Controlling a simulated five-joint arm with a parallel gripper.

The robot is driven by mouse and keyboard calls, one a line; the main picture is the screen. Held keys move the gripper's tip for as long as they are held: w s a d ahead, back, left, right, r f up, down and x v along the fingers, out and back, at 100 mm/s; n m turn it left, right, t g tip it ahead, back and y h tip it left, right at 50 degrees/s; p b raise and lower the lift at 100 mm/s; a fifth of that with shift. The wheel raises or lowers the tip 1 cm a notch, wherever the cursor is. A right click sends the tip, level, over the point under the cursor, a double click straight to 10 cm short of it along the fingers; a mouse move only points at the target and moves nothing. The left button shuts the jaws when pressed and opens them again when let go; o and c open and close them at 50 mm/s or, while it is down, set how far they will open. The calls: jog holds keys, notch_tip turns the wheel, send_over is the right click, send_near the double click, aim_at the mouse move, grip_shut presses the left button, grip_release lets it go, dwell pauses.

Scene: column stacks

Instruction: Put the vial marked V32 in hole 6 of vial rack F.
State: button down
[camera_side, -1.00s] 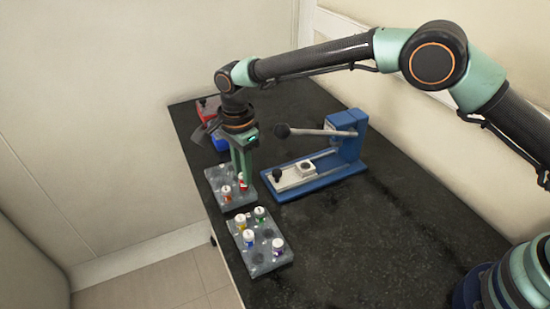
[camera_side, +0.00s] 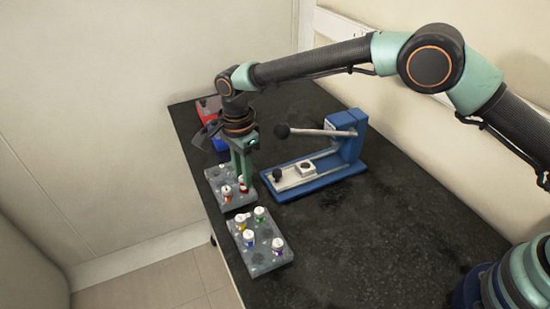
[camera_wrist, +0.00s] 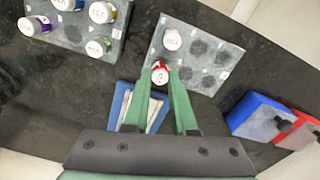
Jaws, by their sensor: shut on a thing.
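My gripper (camera_side: 243,178) is shut on a red vial with a white cap (camera_side: 243,187), which also shows between the fingertips in the wrist view (camera_wrist: 160,73). The mark on its cap is too small to read surely. The vial is upright at the corner of the farther grey rack (camera_side: 216,177); whether its base is in a hole is hidden. An orange-banded vial (camera_side: 226,191) stands beside it in that rack, with its white cap in the wrist view (camera_wrist: 172,40). Other holes there look empty. I cannot read any rack letter.
A nearer grey rack (camera_side: 270,266) holds several white-capped vials with yellow, green, blue and purple bands. A blue press with a lever (camera_side: 350,150) stands right of my gripper. Blue (camera_wrist: 255,115) and red (camera_wrist: 297,130) boxes lie beyond the farther rack. The right tabletop is clear.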

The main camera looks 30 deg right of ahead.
jog(key=shift+f, duration=0.6)
dwell(0.3)
jog(key=shift+c, duration=1.6)
grip_release()
jog(key=shift+r, duration=3)
jog(key=shift+r, duration=0.1)
